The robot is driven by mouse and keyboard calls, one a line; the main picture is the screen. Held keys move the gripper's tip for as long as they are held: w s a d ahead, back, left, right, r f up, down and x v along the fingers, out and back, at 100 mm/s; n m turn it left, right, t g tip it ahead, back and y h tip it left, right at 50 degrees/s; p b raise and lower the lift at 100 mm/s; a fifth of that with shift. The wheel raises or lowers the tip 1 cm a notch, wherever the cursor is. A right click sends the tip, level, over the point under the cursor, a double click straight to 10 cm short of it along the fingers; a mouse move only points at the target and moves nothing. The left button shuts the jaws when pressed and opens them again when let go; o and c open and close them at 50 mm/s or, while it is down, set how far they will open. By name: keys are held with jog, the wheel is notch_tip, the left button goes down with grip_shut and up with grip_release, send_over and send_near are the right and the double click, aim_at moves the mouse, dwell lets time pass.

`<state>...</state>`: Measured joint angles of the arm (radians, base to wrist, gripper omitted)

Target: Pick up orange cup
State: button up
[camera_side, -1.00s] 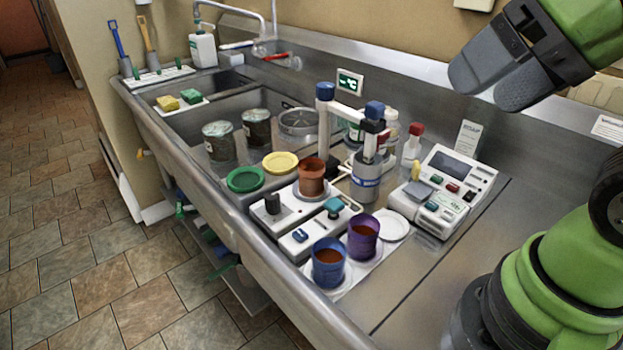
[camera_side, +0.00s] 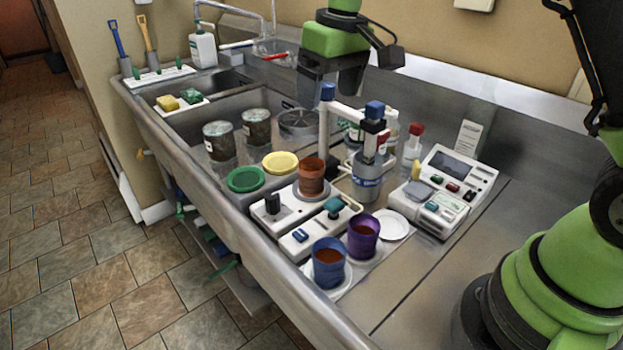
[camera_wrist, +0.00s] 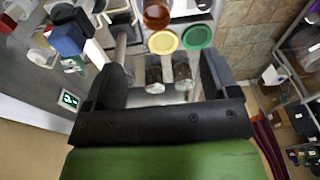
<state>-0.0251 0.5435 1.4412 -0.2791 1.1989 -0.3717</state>
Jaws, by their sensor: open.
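The orange cup (camera_side: 312,177) stands upright on a white round plate on a small device in the middle of the counter. It also shows at the top of the camera_wrist view (camera_wrist: 157,14), where its upper part is cut off. My gripper (camera_side: 330,88) hangs above the back of the counter, behind and higher than the cup. In the camera_wrist view its two dark fingers (camera_wrist: 161,70) are spread wide with nothing held between them. A blue cup (camera_side: 329,261) and a purple cup (camera_side: 363,235) stand in front of the orange one.
Two jars (camera_side: 218,140) stand in the sink behind. A device with a screen (camera_side: 442,195) is at the right.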

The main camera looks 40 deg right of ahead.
jog(key=n+g, duration=0.1)
jog(key=g, duration=0.1)
send_over(314, 173)
jog(key=w+d, duration=0.1)
notch_tip(314, 173, down, 8)
jog(key=shift+h, duration=0.3)
jog(key=f, duration=0.4)
jog(key=shift+w+d+f, duration=0.2)
jog(key=shift+w+f, duration=0.05)
jog(key=shift+f, duration=0.05)
notch_tip(314, 173, down, 6)
jog(key=shift+r, duration=0.15)
jog(key=shift+c, duration=0.2)
jog(key=c, duration=1)
